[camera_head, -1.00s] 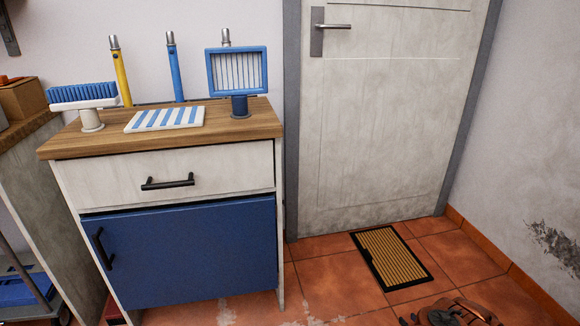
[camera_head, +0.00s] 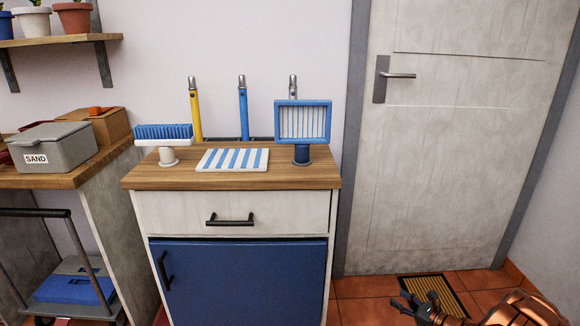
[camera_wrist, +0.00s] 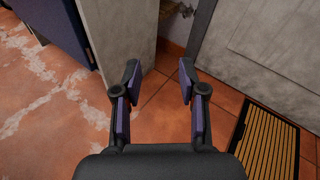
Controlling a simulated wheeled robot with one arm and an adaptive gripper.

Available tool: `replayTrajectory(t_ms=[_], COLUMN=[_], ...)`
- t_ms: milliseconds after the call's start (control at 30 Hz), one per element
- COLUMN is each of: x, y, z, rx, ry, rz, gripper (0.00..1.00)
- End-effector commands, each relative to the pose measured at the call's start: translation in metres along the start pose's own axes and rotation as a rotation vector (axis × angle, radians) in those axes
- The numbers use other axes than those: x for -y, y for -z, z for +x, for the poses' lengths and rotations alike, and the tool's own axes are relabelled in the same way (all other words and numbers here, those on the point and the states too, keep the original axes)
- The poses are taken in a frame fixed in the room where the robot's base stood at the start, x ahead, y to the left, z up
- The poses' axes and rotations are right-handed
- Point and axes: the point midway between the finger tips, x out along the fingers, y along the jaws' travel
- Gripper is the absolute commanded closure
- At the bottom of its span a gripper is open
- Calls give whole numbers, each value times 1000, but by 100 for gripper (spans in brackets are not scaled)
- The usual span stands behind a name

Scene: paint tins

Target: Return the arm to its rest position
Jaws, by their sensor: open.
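My gripper (camera_head: 420,306) shows at the bottom right of the head view, low in front of the door, with part of my copper-coloured arm behind it. In the wrist view my gripper (camera_wrist: 158,82) has its two fingers spread apart with nothing between them. It hangs above the tiled floor, near the side of the cabinet. The rest of my arm is cut off by the lower edge of the head view.
A cabinet with a wooden top (camera_head: 150,181) and blue door (camera_head: 240,282) bears brushes and a striped mat (camera_head: 232,159). A workbench (camera_head: 62,180) with a sand box (camera_head: 52,146) stands left, a trolley (camera_head: 40,213) below. A doormat (camera_wrist: 268,142) lies by the door (camera_head: 450,150).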

Motion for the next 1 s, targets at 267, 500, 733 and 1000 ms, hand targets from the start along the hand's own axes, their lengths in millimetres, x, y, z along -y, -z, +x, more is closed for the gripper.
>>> replayTrajectory(t_ms=[267,500,733,1000], x=[-60,-125,-190,-261], y=[-149,-253,-337,-415], z=[33,38,23,-13], rx=[68,108,131,138], ry=[-241,-448,-640,-859], rz=[-166,-317,-475,-669], gripper=[59,59,59,59])
